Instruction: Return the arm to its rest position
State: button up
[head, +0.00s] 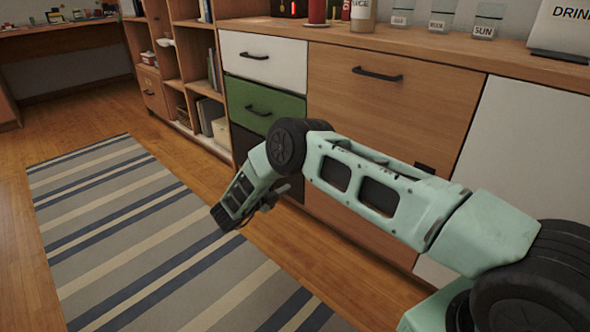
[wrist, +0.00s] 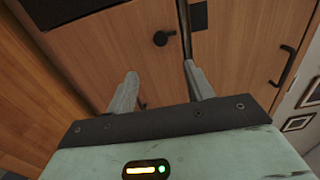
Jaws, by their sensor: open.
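My arm reaches from the lower right of the head view across the front of the cabinets, bent at a dark round joint. My gripper (head: 233,208) hangs at its end, low above the striped rug's edge. In the wrist view my gripper (wrist: 162,88) shows two grey fingers spread apart, with nothing between them. Beyond the fingers is a wooden cabinet front (wrist: 115,45) with a dark round knob and a dark handle.
A long sideboard (head: 395,110) with white, green and wooden fronts runs behind my arm. Jars (head: 440,16) stand on its top at the right. A striped rug (head: 120,205) lies on the open floor to the left. Shelves (head: 195,62) stand farther back.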

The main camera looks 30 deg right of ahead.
jog(key=shift+v, duration=0.95)
